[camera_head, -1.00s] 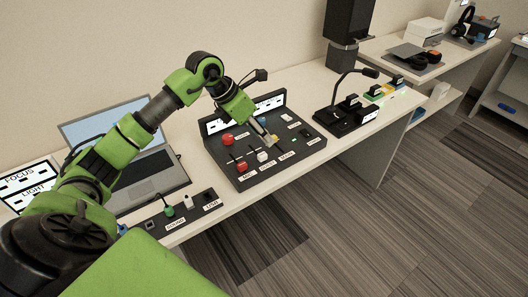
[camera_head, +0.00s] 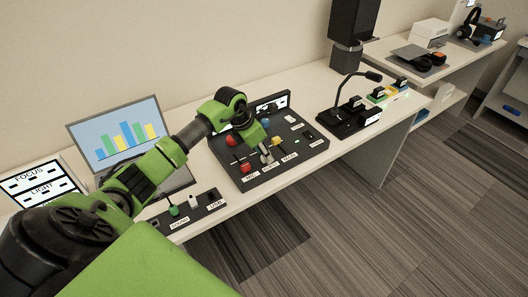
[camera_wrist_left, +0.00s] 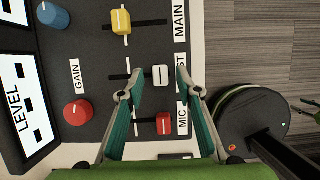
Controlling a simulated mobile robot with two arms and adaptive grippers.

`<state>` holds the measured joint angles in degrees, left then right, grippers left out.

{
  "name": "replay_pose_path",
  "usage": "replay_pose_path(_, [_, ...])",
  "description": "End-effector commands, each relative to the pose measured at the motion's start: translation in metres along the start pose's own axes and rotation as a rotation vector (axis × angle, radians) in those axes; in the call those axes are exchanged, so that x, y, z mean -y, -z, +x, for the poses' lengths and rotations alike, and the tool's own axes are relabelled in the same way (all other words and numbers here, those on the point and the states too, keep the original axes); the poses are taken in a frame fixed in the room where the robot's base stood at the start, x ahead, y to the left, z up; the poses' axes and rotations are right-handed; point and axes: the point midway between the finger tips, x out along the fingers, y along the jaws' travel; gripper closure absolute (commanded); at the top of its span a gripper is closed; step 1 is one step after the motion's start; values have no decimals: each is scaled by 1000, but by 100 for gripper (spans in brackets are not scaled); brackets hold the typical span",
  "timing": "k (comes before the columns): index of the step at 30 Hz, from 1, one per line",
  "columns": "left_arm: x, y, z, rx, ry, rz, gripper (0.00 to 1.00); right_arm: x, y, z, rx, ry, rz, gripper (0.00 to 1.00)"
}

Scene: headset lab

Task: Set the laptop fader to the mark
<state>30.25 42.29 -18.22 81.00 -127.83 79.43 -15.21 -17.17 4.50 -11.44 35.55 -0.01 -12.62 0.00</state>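The fader panel (camera_head: 228,158) stands on the desk. A white fader cap (camera_wrist_left: 160,76) sits near the label end of its slot; its label is partly hidden, ending in "ST". No label reading laptop is legible. A short mark (camera_wrist_left: 127,66) crosses that slot left of the cap. My left gripper (camera_wrist_left: 158,84) is open, one finger on either side of the white cap, with visible gaps; in the head view it (camera_head: 266,157) is low over the panel. A yellow MAIN fader (camera_wrist_left: 121,22) and a red MIC fader (camera_wrist_left: 164,123) flank it.
A red GAIN knob (camera_wrist_left: 78,112) and blue knob (camera_wrist_left: 52,15) are on the same panel. The laptop (camera_head: 118,128) stands left, behind my arm. A small SOUND panel (camera_head: 180,213) lies in front. A microphone stand (camera_head: 348,120) is at the right.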

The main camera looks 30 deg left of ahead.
Motion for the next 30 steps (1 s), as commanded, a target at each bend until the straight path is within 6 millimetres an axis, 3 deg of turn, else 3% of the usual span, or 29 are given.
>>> replay_pose_path(12, [0,0,9,0,0,1,68,-3,-1,-1,1,-3,-2,60])
replay_pose_path(16, [0,0,9,0,0,1,100,-2,-1,-1,1,-3,-2,60])
replay_pose_path(23, [-4,0,11,0,-2,1,100,-2,-1,4,1,-3,-2,60])
replay_pose_path(30, [-40,1,13,0,-5,1,100,-2,-4,28,1,-2,-2,60])
